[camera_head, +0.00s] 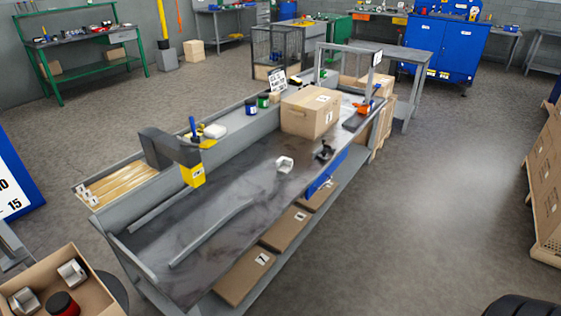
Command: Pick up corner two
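A small white angular piece (285,164), which looks like a corner piece, lies alone on the dark top of the workbench (225,190). Two similar grey-white pieces sit in an open cardboard box (97,292) at the lower left: one at the back (72,272) and one at the front left (23,300). No number is readable on any of them, so I cannot tell which is corner two. Neither of my grippers shows in the head view.
Two long grey profiles (210,233) lie on the bench's near left part. A yellow-and-dark crimper-like machine (190,172) stands at its back edge. A black tool (324,151) and a cardboard box (310,111) are farther right. Open floor (440,210) lies to the right.

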